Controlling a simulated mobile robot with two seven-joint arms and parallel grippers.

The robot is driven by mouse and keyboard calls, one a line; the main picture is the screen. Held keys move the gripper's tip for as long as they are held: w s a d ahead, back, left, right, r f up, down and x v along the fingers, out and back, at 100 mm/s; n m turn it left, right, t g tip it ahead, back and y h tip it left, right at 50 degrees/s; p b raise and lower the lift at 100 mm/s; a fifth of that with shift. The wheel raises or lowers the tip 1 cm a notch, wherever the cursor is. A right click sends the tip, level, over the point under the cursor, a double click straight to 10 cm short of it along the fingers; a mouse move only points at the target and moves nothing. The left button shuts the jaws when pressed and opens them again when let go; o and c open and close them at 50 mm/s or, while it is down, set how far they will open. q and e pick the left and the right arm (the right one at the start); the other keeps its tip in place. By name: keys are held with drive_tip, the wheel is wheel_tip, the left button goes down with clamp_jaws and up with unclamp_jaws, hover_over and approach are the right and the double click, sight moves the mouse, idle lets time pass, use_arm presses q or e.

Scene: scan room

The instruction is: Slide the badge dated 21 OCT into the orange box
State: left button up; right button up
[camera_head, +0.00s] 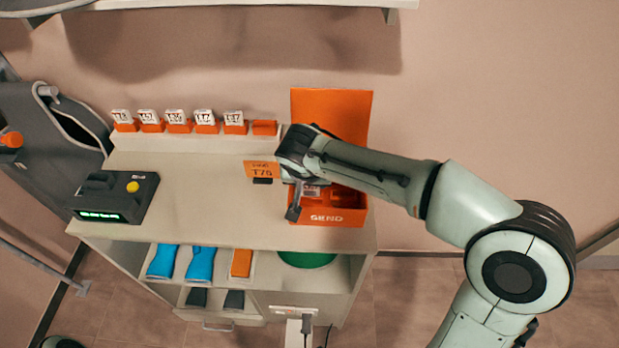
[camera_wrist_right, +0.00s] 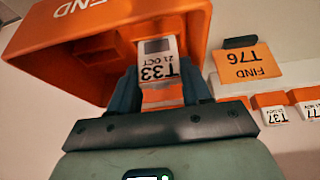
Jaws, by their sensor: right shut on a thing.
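The badge marked T33 and 21 OCT (camera_wrist_right: 158,70) is white with an orange lower part. My right gripper (camera_wrist_right: 160,92) is shut on it, with one dark finger on each side. The orange box (camera_head: 328,217) marked SEND stands on the right of the counter with its lid raised. It also shows in the right wrist view (camera_wrist_right: 60,52). In the head view the right gripper (camera_head: 307,193) is at the box's left side, and the badge is mostly hidden. In the wrist view the badge overlaps the box opening; its depth inside is unclear. My left gripper is out of view.
Several badges in orange stands (camera_head: 176,122) line the back ledge, with an empty orange stand (camera_head: 264,128) at their right. An orange FIND T76 card (camera_head: 262,169) is left of the box. A dark device (camera_head: 115,197) stands at left; the counter's middle is clear.

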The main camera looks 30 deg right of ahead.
drive_tip(key=o, duration=1.3)
drive_tip(key=shift+r, duration=0.1)
drive_tip(key=shift+a+r, duration=0.1)
drive_tip(key=shift+r, duration=0.05)
drive_tip(key=p+v, duration=0.1)
drive_tip(key=v, duration=1.2)
drive_tip(key=shift+s, duration=0.2)
